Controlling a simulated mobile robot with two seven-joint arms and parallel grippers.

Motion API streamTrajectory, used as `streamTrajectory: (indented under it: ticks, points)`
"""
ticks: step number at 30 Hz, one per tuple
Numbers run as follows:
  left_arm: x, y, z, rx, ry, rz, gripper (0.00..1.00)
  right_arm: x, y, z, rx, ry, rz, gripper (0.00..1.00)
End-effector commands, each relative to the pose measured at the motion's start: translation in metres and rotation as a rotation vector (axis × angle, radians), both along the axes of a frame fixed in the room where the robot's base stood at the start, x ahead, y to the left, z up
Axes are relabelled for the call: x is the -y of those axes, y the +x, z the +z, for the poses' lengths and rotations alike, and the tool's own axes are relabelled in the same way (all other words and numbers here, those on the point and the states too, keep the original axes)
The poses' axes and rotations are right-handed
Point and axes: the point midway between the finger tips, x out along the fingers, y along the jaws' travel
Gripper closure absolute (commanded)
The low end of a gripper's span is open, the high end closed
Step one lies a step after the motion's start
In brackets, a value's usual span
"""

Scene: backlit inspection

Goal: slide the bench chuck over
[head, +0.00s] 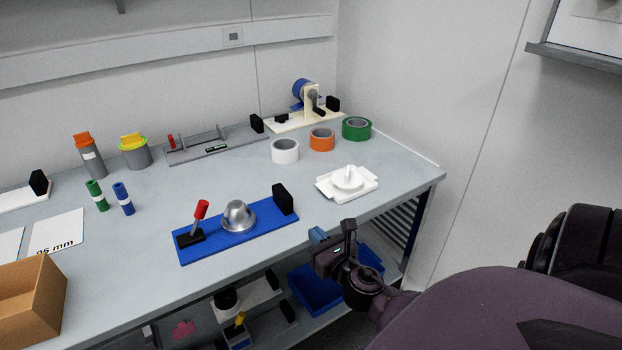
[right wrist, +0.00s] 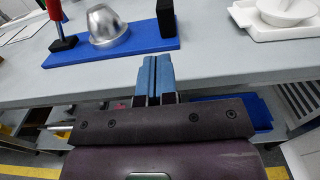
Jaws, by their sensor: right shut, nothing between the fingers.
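What I take to be the bench chuck (head: 238,216) is a silver dome on a blue base plate (head: 222,238), with a red-handled lever (head: 199,213) at its left and a black block (head: 283,199) at its right. It also shows at the top of the right wrist view (right wrist: 104,27). My right gripper (head: 318,236) is at the bench's front edge, right of the blue plate and apart from it. Its blue fingers (right wrist: 155,76) are together with nothing between them. My left gripper is not in view.
A white tray-like fixture (head: 333,190) sits right of the plate. White (head: 285,151), orange (head: 322,139) and green (head: 356,128) tape rolls stand behind. A cardboard box (head: 35,305) is at front left. Blue bins (head: 315,290) are below the bench.

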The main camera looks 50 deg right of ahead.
Motion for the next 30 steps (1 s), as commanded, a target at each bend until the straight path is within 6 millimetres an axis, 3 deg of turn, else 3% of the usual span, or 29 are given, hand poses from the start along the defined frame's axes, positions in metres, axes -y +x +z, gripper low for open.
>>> streamTrajectory:
  ticks: [18, 30]
  points:
    - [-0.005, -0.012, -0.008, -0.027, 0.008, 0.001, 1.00, 0.023, 0.099, 0.000, 0.000, 0.002, -0.001, 1.00]
    - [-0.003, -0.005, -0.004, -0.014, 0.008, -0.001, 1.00, 0.028, 0.119, 0.000, 0.001, 0.003, -0.001, 1.00]
